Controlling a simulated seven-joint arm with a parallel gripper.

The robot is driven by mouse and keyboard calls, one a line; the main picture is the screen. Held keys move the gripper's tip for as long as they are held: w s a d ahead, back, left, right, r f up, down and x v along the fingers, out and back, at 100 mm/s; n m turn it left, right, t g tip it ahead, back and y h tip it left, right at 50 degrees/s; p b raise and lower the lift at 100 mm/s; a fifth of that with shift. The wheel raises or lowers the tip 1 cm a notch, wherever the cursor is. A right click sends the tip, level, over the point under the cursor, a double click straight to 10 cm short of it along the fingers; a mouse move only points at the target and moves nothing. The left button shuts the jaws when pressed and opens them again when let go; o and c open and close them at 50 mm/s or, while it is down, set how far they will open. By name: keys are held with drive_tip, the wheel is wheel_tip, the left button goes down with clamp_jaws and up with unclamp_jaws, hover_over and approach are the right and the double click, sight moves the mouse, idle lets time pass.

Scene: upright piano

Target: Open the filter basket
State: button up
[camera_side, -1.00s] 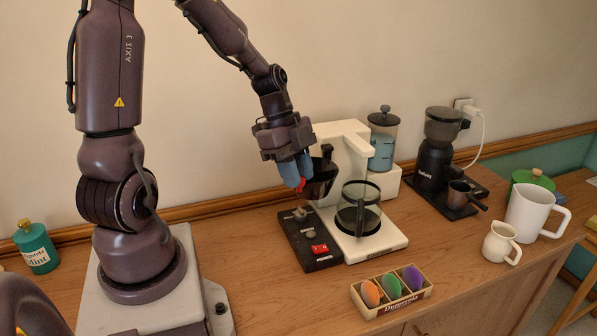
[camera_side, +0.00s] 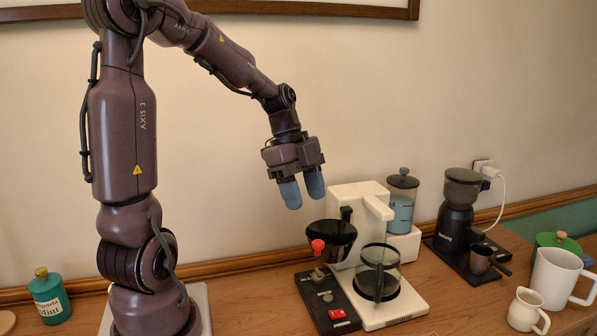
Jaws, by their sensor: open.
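The white coffee maker (camera_side: 357,197) stands on the wooden counter against the wall. Its black filter basket (camera_side: 336,240) sticks out to the left of the machine's overhanging white arm, over the black control panel, so it stands swung out. A red knob (camera_side: 318,245) is on the basket's near left side. The glass carafe (camera_side: 379,272) sits on the machine's white base. My gripper (camera_side: 303,201) has its two blue fingers apart and empty, pointing down. It is above and a little left of the basket, not touching it.
The control panel (camera_side: 320,293) has a red switch. A glass canister (camera_side: 402,205) stands behind the machine. A black grinder (camera_side: 456,220), white mug (camera_side: 556,277) and cream jug (camera_side: 526,309) stand to the right. A green tin (camera_side: 49,297) is far left.

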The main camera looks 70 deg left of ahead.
drive_tip(key=shift+v, duration=2.4)
drive_tip(key=s+d+n+t+y, duration=0.1)
drive_tip(key=s+d+n+y, duration=0.1)
drive_tip(key=d+n, duration=0.4)
drive_tip(key=s+d+r+n+t+y, duration=0.1)
drive_tip(key=s+d+n+t+y, duration=0.1)
drive_tip(key=s+d+n, duration=0.2)
drive_tip(key=d+n, duration=0.2)
drive_tip(key=d, duration=0.2)
drive_tip(key=shift+r+n+t, duration=0.3)
